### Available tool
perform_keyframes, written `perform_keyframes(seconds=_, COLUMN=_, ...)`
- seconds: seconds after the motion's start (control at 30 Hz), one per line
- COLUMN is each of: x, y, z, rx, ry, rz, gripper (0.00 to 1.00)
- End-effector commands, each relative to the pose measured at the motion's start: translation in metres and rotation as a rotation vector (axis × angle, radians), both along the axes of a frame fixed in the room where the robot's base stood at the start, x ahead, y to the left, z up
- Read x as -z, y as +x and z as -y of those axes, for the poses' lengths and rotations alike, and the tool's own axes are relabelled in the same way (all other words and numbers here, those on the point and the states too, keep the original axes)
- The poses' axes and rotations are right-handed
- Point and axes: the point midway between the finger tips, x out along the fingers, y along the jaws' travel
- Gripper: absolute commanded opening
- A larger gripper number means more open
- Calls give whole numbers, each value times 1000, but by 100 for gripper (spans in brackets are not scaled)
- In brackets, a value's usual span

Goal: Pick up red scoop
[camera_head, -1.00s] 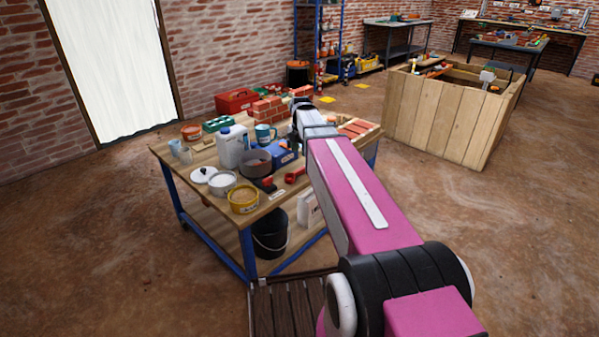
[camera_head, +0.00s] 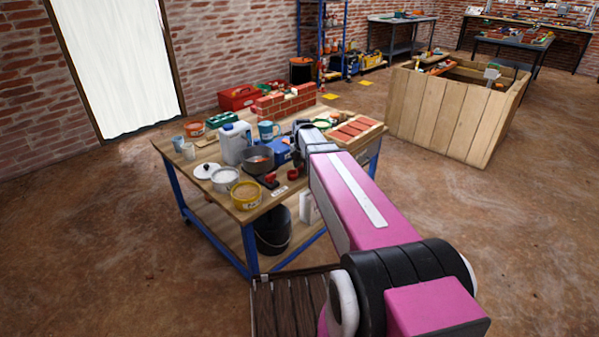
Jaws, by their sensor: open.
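A small red object (camera_head: 293,174), which looks like the red scoop, lies near the right front edge of the wooden workbench (camera_head: 205,203). Part of it is hidden behind my arm, so its full shape does not show. My gripper (camera_head: 302,142) is at the far end of my pink arm, over the right part of the bench, beyond and above the red object. It is open. Its fingertips are small and mostly hidden, and nothing shows held in it.
Close left of the red object are a red-and-black tool (camera_head: 269,180), a grey pan (camera_head: 257,159) and a yellow tub (camera_head: 246,195). A white jug (camera_head: 235,144), blue box (camera_head: 279,150) and brick stack (camera_head: 286,102) stand behind. A wooden crate (camera_head: 436,112) stands right.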

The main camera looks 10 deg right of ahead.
Motion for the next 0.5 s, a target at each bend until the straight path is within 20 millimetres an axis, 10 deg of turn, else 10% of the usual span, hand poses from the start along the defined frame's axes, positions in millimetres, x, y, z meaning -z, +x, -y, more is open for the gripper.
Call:
perform_keyframes(seconds=0.27, x=4, y=0, z=0, rx=0, ry=0, rz=1, gripper=46)
perform_keyframes(seconds=0.4, x=4, y=0, z=0, rx=0, ry=0, rz=1, gripper=0)
perform_keyframes(seconds=0.5, x=4, y=0, z=0, rx=0, ry=1, rz=1, gripper=0)
